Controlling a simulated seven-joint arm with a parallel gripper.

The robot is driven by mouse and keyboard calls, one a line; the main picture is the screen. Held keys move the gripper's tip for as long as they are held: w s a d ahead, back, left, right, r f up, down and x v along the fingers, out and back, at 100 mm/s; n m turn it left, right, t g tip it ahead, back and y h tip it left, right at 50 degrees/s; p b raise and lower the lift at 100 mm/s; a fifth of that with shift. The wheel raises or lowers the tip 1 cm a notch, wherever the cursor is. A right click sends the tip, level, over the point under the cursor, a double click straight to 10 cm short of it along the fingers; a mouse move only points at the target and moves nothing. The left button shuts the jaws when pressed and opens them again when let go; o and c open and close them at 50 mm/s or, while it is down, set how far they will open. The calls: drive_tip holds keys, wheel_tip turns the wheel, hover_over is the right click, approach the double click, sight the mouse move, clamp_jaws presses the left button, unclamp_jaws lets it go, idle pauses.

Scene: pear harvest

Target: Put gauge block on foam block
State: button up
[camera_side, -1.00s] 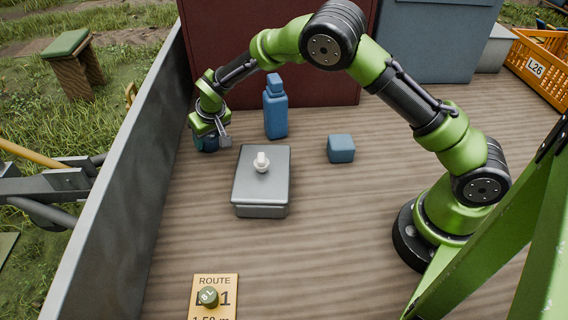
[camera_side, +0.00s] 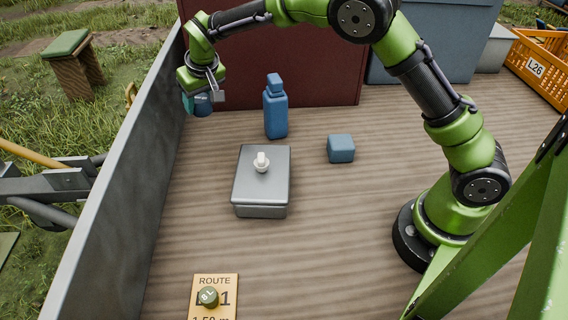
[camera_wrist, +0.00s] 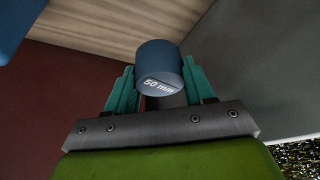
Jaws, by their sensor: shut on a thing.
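The gauge block is a dark blue cylinder (camera_wrist: 160,66) marked "50 mm" in the wrist view. My gripper (camera_wrist: 158,84) is shut on it, with a teal finger on each side. In the side view my gripper (camera_side: 195,103) holds the gauge block (camera_side: 204,104) above the deck at the far left, near the grey side wall. A small blue block (camera_side: 341,149) with rounded edges, seemingly the foam block, sits on the wooden deck to the right. Its top is bare.
A blue bottle (camera_side: 275,108) stands between my gripper and the blue block. A grey box (camera_side: 263,190) with a small white piece (camera_side: 261,161) on top is nearer. A route card (camera_side: 213,283) bears an olive cylinder (camera_side: 208,297). The deck around the blue block is clear.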

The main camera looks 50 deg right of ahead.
drive_tip(key=r, duration=0.7)
drive_tip(key=shift+s+d+r, duration=0.15)
drive_tip(key=shift+s+d, duration=0.05)
drive_tip(key=shift+d, duration=0.1)
drive_tip(key=s+d+r+m+g+h, duration=0.1)
drive_tip(key=s+d+r+m+h, duration=0.1)
drive_tip(key=s+d+m, duration=0.65)
drive_tip(key=m+g+h, duration=0.2)
drive_tip(key=m+g, duration=0.1)
drive_tip(key=m, duration=0.4)
hover_over(344, 137)
drive_tip(key=a, duration=0.2)
wheel_tip(344, 137, down, 7)
drive_tip(key=shift+s+d+f, duration=0.1)
drive_tip(key=shift+d+f, duration=0.05)
drive_tip(key=shift+f, duration=2)
drive_tip(key=shift+s+d+f, duration=0.1)
drive_tip(key=shift+f, duration=2)
drive_tip(key=shift+f, duration=0.15)
drive_tip(key=o, duration=1.1)
drive_tip(key=shift+c, duration=0.2)
